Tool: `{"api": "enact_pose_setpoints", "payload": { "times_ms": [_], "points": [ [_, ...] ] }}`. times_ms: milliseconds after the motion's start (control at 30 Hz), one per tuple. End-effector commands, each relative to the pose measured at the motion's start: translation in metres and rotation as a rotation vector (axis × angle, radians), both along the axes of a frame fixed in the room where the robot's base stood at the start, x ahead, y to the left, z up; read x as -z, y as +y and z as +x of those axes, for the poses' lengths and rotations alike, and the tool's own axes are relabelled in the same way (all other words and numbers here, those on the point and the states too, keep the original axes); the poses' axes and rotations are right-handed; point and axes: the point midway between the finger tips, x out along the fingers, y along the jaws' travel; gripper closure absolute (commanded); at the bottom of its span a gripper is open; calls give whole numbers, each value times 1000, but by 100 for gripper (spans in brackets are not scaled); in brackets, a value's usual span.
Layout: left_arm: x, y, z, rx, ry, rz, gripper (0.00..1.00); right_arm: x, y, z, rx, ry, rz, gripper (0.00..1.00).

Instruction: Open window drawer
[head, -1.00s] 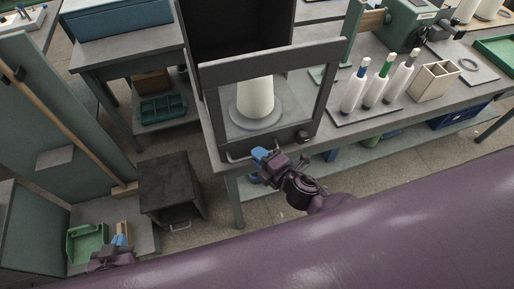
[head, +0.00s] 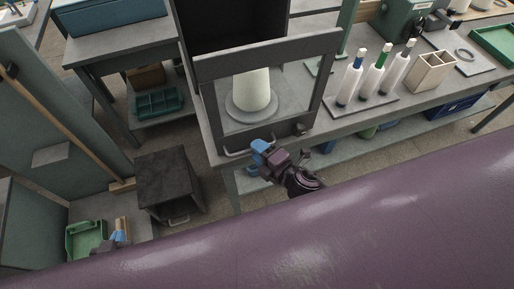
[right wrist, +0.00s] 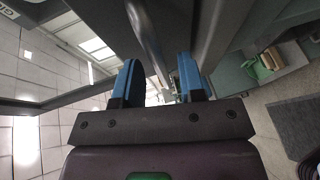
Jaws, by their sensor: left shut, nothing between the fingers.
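The window drawer (head: 285,139) is a grey front with a framed window, and a white cone on a round base shows through it. A pale bar handle (head: 236,153) is at the lower left of its front. The drawer looks shut. My right gripper (head: 258,149) is at the right end of the handle. In the right wrist view its blue fingers (right wrist: 159,82) are spread, with the handle bar (right wrist: 149,42) running between them; I cannot tell whether they touch it.
White bottles with coloured necks (head: 373,82) and a wooden divided box (head: 432,72) stand on the bench to the right. A dark cabinet (head: 168,178) stands lower left of the drawer. The green tray (head: 86,240) lies at far left. Floor shows below the drawer.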

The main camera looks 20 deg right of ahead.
Motion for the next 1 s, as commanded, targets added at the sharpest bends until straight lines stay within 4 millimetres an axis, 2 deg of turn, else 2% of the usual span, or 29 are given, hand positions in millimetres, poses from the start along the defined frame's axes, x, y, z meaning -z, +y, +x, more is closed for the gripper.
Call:
{"api": "enact_pose_setpoints", "payload": {
  "times_ms": [300, 500, 700, 1000],
  "points": [
    [4, 0, -1, 0, 2, 0, 100, -9, -23, -50, 1, 3, -1, 63],
    [6, 0, -1, 0, 3, 0, 100, -15, -34, -74, 1, 2, 0, 63],
    [7, 0, 0, 1, 0, -1, 100, -18, -40, -85, 1, 1, -1, 63],
    [5, -1, 3, 2, -3, 0, 100, -18, -40, -86, 1, 1, -1, 63]
  ]
}}
